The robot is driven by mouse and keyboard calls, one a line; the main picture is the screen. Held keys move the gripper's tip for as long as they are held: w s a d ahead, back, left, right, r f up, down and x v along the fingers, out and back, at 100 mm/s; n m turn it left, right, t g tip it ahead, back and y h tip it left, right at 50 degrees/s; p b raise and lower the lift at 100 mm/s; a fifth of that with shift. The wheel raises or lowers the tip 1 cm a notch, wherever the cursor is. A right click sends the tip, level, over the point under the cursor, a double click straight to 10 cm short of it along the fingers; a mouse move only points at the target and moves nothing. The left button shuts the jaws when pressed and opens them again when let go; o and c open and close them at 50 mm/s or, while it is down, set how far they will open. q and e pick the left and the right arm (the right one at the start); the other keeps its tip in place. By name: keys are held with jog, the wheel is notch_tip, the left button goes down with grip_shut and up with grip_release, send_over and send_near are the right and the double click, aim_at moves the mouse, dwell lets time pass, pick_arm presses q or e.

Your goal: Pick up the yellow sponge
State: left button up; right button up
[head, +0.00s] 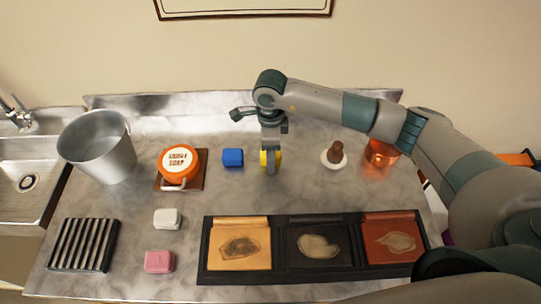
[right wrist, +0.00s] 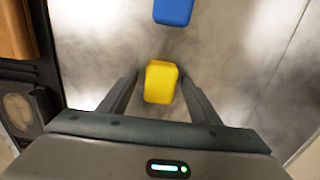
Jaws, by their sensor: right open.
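The yellow sponge (head: 263,159) stands on the marble counter, mostly hidden in the head view behind my right gripper (head: 270,165). In the right wrist view the yellow sponge (right wrist: 160,82) lies between the two open fingers of my right gripper (right wrist: 160,95), with a gap visible on each side. The gripper is over the sponge and pointing down. A blue sponge (head: 233,158) lies just left of it; it also shows in the right wrist view (right wrist: 173,11). My left gripper is not in view.
A metal bucket (head: 98,148), an orange soap tin (head: 178,164) on a brown board, a black slatted rack (head: 84,245), and white (head: 167,219) and pink (head: 160,262) blocks are to the left. A black tray (head: 280,278) with leather panels lies in front. A white dish (head: 334,165) and orange jar (head: 380,158) are right.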

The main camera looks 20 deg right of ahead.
jog(key=c, duration=1.1)
jog(key=shift+r, duration=0.1)
